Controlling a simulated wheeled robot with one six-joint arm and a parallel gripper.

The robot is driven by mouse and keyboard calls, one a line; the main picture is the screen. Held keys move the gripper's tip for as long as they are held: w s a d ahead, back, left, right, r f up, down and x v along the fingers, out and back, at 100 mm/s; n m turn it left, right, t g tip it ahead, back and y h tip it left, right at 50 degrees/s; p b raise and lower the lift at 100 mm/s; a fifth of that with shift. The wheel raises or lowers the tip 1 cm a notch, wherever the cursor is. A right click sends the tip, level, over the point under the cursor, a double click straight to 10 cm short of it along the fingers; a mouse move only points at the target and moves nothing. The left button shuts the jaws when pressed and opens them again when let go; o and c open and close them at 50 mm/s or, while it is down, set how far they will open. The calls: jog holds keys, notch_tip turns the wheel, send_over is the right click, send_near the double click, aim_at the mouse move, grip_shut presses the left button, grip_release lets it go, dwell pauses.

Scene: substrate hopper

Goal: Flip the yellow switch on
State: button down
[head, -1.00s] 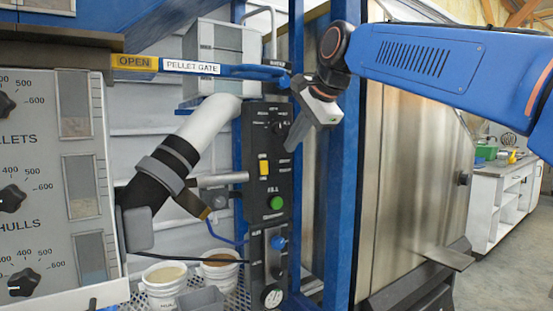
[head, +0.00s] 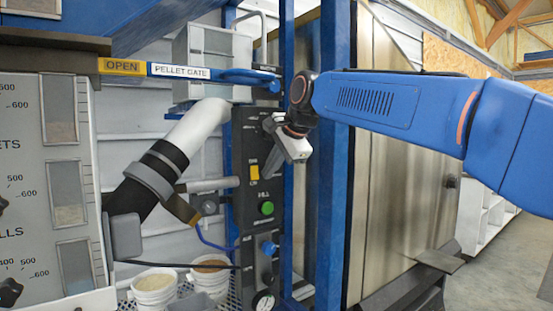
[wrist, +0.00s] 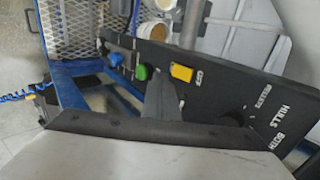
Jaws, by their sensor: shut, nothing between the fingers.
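The yellow switch (head: 254,172) sits on the black control panel (head: 244,145), above a green button, in the head view. It also shows in the wrist view (wrist: 181,73) at upper middle, with a small white label beside it. I cannot tell which way the switch is set. My gripper (head: 267,176) is in front of the panel, just right of the switch. Its fingers (wrist: 159,80) are closed together and empty, pointing toward the panel between the green button and the yellow switch. I cannot tell whether the tips touch the panel.
The green button (head: 267,208) and a blue knob (head: 268,248) are lower on the panel. A blue pellet gate handle (head: 248,75) is above it. A blue upright post (head: 333,200) is to the right. White buckets (head: 155,287) stand lower left.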

aim_at(256, 175)
jog(key=shift+w+a+f, duration=0.2)
jog(key=shift+w+a, duration=0.25)
jog(key=shift+w, duration=0.2)
jog(key=shift+w+a+f, duration=0.2)
jog(key=shift+w+a, duration=0.2)
jog(key=shift+w, duration=0.2)
jog(key=shift+w+a+f, duration=0.2)
jog(key=shift+w+a, duration=0.25)
jog(key=shift+w, duration=0.2)
jog(key=shift+w+a+f, duration=0.15)
jog(key=shift+r, duration=0.2)
jog(key=shift+r, duration=0.85)
jog(key=shift+f, duration=0.2)
